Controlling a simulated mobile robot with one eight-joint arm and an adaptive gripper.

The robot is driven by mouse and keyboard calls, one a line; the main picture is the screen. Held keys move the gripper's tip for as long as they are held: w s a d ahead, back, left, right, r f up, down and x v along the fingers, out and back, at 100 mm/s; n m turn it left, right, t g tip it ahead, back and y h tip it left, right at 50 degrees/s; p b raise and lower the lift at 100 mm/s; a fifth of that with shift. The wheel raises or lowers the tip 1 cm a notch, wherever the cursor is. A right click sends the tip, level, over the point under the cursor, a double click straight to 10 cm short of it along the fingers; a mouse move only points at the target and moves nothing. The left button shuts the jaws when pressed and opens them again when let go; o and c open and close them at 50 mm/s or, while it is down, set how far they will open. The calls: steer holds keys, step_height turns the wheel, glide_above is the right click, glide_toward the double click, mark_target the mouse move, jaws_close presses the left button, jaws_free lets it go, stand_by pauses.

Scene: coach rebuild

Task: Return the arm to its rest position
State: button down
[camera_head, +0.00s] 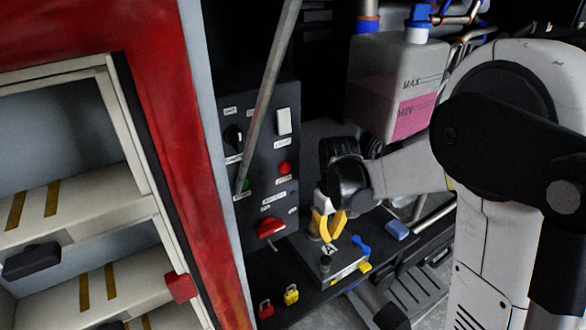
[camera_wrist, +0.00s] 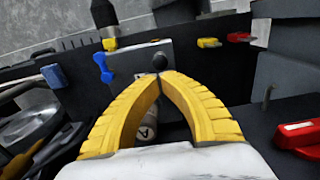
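My arm reaches in from the right in the head view. My gripper (camera_head: 328,238), with curved yellow fingers, hangs low over a grey box (camera_head: 345,279) beside the dark control panel. In the wrist view the fingertips of my gripper (camera_wrist: 160,76) come together, with nothing visible pinched between them. A round part marked "A" (camera_wrist: 147,132) shows through the gap behind the tips. A black knob (camera_wrist: 160,62) lies just beyond the tips; I cannot tell whether they touch it.
The control panel (camera_head: 258,180) has a red lever (camera_head: 269,228), and a grey rod (camera_head: 268,95) slants across it. A tank with pink liquid (camera_head: 413,116) is above my gripper. Red (camera_head: 266,308) and yellow (camera_head: 291,294) padlocks are below. Open shelves (camera_head: 75,215) fill the left.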

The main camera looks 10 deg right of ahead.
steer(key=s+r+m+t, duration=0.4)
steer(key=s+r+t, duration=0.3)
steer(key=s+r, duration=0.6)
steer(key=s, duration=0.3)
steer(key=shift+r, duration=0.2)
stand_by(2.0)
